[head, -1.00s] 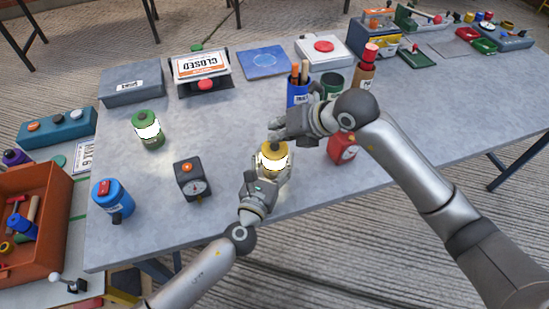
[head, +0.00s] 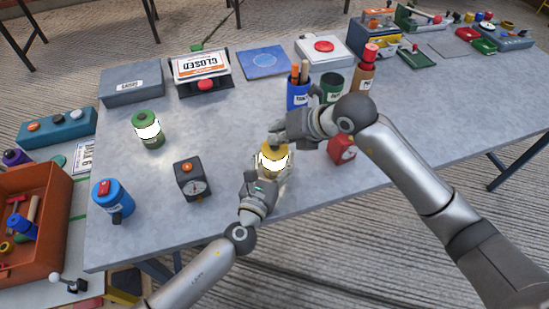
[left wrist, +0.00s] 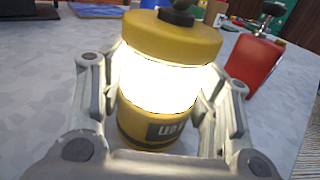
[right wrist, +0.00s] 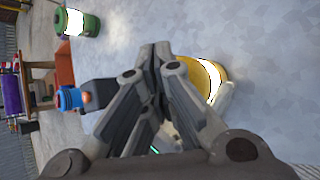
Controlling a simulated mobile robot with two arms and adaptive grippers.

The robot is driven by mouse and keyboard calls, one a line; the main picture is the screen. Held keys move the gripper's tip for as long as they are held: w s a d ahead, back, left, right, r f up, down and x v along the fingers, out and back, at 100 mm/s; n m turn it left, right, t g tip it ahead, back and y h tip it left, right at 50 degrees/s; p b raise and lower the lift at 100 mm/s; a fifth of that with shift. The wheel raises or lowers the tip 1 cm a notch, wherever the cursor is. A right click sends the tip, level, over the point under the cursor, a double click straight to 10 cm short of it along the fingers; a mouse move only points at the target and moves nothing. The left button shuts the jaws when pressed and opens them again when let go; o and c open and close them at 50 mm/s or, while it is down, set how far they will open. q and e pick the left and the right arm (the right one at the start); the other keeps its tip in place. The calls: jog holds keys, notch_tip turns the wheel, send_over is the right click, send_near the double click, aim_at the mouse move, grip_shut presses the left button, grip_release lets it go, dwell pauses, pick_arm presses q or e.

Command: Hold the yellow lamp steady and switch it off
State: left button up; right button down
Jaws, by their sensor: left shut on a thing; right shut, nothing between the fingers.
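The yellow lamp (head: 273,159) stands upright on the grey table and its white band glows brightly. In the left wrist view the lamp (left wrist: 160,85) shows a yellow top with a dark knob (left wrist: 176,17) and a label on its base. My left gripper (head: 268,180) is shut on the lamp, with a finger at each side of its body. My right gripper (head: 277,134) is shut and empty, close above the lamp's top. In the right wrist view its closed fingertips (right wrist: 158,50) partly cover the lamp (right wrist: 207,75). I cannot tell whether they touch the knob.
A red timer-like box (head: 341,149) stands right of the lamp, under my right arm. A lit green lamp (head: 147,129) and a blue lamp (head: 112,201) stand further left. A blue pen cup (head: 298,92) is behind.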

dwell(0.3)
jog(key=shift+r, duration=0.45)
jog(key=shift+r, duration=3)
pick_arm(q)
jog(key=o, duration=1.3)
jog(key=shift+o, duration=0.2)
